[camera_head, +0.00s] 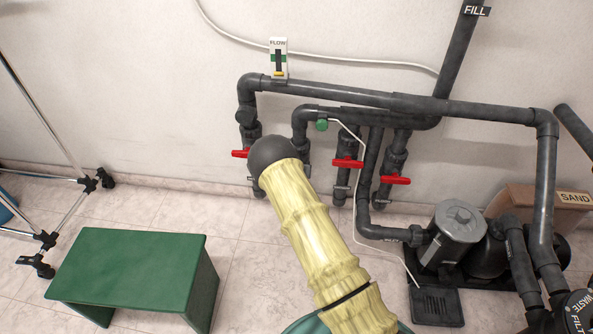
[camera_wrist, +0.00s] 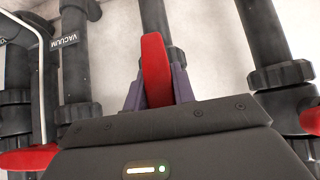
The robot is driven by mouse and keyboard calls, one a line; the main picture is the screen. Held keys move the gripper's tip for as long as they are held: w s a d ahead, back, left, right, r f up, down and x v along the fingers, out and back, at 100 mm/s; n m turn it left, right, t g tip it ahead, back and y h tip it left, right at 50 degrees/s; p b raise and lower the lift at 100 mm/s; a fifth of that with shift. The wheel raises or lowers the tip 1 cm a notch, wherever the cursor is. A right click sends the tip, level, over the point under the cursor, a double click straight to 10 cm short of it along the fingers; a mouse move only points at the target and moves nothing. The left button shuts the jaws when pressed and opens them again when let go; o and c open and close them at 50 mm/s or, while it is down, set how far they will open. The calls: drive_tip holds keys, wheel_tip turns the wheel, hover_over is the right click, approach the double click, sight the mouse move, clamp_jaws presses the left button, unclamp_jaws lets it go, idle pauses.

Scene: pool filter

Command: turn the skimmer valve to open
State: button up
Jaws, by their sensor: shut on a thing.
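In the wrist view my gripper (camera_wrist: 159,88) has its two purple fingers closed on either side of a red valve handle (camera_wrist: 154,58). The handle stands up between them, with a dark pipe behind it. I see no readable skimmer label, so I cannot tell from lettering which valve this is. In the head view my arm hides the gripper and the held handle. Red handles show on the left pipe (camera_head: 240,153), the middle pipe (camera_head: 347,163) and the right pipe (camera_head: 395,180).
A VACUUM label (camera_wrist: 65,43) is on the pipe to the left in the wrist view. Other red handles show at the left (camera_wrist: 28,158) and right (camera_wrist: 311,120). A green bench (camera_head: 130,262), pump (camera_head: 455,235) and thin white cable (camera_head: 360,195) are nearby.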

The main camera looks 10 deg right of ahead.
idle(0.5)
drive_tip(key=o, duration=1)
drive_tip(key=shift+s+a+r, duration=0.15)
drive_tip(key=shift+s+r, duration=0.15)
drive_tip(key=shift+r, duration=0.1)
drive_tip(key=p+v, duration=0.5)
drive_tip(key=v, duration=1.1)
drive_tip(key=shift+s+a+p, duration=0.1)
drive_tip(key=shift+s+p, duration=0.05)
drive_tip(key=shift+p, duration=0.25)
drive_tip(key=shift+r, duration=0.15)
